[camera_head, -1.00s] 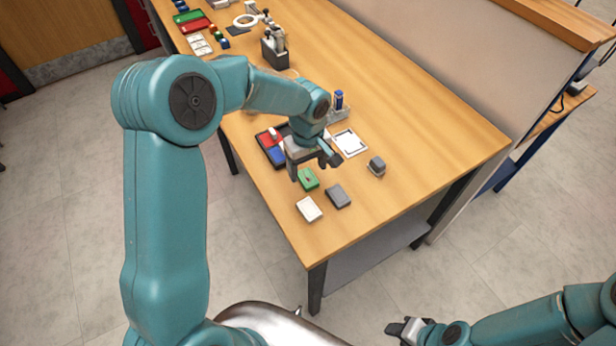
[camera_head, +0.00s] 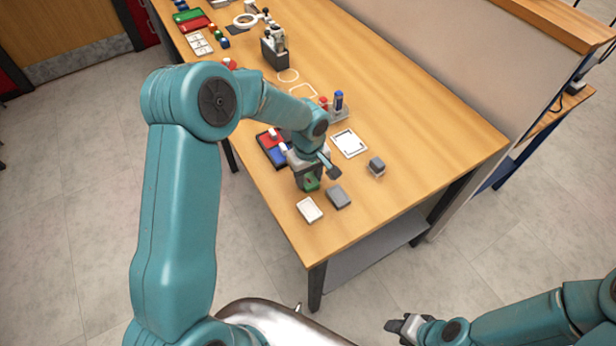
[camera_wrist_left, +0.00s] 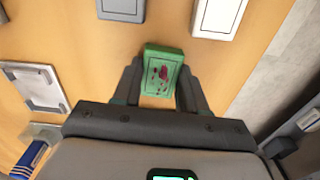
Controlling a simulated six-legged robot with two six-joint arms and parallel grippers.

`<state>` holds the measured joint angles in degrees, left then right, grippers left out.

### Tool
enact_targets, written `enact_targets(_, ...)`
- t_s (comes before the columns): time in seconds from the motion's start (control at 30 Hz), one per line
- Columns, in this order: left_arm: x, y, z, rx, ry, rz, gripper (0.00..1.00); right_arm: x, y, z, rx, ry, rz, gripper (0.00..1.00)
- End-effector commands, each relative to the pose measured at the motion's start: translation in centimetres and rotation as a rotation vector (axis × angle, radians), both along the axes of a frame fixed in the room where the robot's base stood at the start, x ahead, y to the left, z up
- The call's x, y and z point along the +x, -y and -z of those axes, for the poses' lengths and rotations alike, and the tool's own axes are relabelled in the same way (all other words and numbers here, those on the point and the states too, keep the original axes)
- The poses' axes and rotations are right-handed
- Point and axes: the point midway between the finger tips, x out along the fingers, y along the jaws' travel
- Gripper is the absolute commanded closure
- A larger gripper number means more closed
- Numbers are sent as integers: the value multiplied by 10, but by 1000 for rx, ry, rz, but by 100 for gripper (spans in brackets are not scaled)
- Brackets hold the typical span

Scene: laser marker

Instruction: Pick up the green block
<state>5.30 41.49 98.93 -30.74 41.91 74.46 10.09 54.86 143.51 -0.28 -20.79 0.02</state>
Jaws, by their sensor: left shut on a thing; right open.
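The green block (camera_head: 311,184) is near the front of the wooden table, with my left gripper (camera_head: 312,182) around it. In the left wrist view the green block (camera_wrist_left: 161,72) lies between the two dark fingers of my left gripper (camera_wrist_left: 156,92), which is shut on it. Dark red marks show on its top face. I cannot tell whether it touches the table. My right gripper (camera_head: 408,328) is open and empty, low at the bottom right, away from the table.
A grey block (camera_head: 338,197) and a white block (camera_head: 309,210) lie just in front. A dark tray (camera_head: 264,151) with red and blue blocks is behind left. A white framed plate (camera_head: 348,143) and a small grey device (camera_head: 376,166) are to the right. The table's front right is clear.

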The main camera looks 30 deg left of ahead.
Motion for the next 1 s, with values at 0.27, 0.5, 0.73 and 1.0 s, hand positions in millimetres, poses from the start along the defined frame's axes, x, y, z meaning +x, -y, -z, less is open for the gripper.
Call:
enact_targets(0.27,1,0,-23,1,6,-1,91,0,0,5,0,0,0,57)
enact_targets(0.5,2,0,-89,0,11,0,91,0,0,14,0,0,0,57)
enact_targets(0.73,1,0,-157,-1,7,0,91,0,0,18,0,0,0,57)
enact_targets(1.0,-1,3,-189,1,0,49,91,0,0,18,0,0,0,57)
